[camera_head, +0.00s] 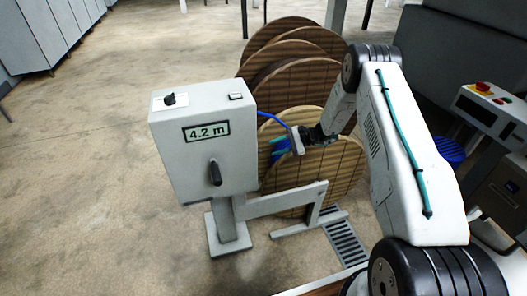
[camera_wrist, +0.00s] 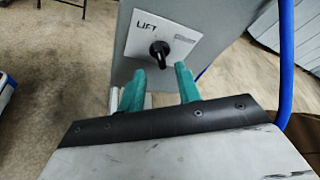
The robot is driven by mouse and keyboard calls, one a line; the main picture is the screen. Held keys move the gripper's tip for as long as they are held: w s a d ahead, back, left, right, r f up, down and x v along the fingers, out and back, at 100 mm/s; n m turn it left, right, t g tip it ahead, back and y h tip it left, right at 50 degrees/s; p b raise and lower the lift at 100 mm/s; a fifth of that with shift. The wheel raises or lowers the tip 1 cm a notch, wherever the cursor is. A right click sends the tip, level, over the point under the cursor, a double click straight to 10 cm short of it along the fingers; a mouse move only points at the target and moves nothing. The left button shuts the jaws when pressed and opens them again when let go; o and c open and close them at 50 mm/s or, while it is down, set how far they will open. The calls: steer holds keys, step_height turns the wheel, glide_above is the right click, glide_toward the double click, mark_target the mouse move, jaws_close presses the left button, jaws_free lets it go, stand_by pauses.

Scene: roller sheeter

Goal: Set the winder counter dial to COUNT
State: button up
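The winder counter (camera_head: 204,145) is a grey box on a post with a display reading 4.2 m. A black dial (camera_head: 169,99) sits on a white plate on its top, left side. In the wrist view a black knob (camera_wrist: 159,54) sits on a white plate marked "LIFT", with a second, unreadable label at right. I cannot tell whether it is the same dial; no "COUNT" is readable and its pointer direction is unclear. My gripper (camera_head: 282,147) is right of the counter box. In the wrist view its teal fingers (camera_wrist: 160,76) are apart and empty, just below the knob.
A small switch (camera_head: 236,96) is on the box top and a black handle (camera_head: 215,173) on its front. Large wooden reels (camera_head: 294,85) stand behind. A blue cable (camera_wrist: 286,60) runs at the right in the wrist view. Floor left of the counter is clear.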

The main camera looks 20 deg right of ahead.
steer(key=x, duration=0.5)
steer(key=shift+w+a+f, duration=0.1)
steer(key=shift+a, duration=0.25)
jaws_close()
